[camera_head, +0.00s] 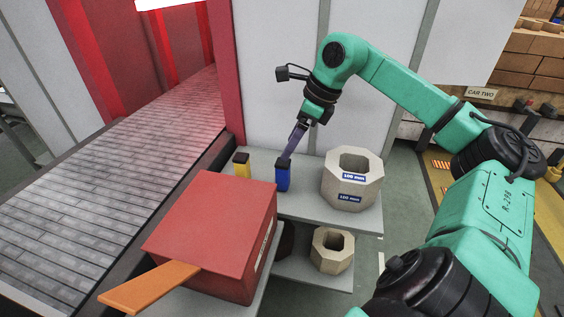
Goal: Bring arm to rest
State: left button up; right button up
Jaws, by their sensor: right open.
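My right arm comes in from the right, green with black joints, and arches over the shelf. My right gripper (291,146) points down at its end, with its purple fingers just above or at a small blue block (283,176) on the upper shelf. The jaws are open; whether they touch the block cannot be told. A small yellow block (241,166) stands left of the blue one. My left gripper and left arm do not show.
A large red box (215,225) with an orange flap (150,287) stands in front left. An octagonal hollow block (345,181) sits right on the upper shelf (308,211); a smaller one (332,250) sits below. A slatted conveyor (110,200) runs along the left. Grey panels stand behind.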

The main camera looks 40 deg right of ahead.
jog(key=shift+v, duration=0.95)
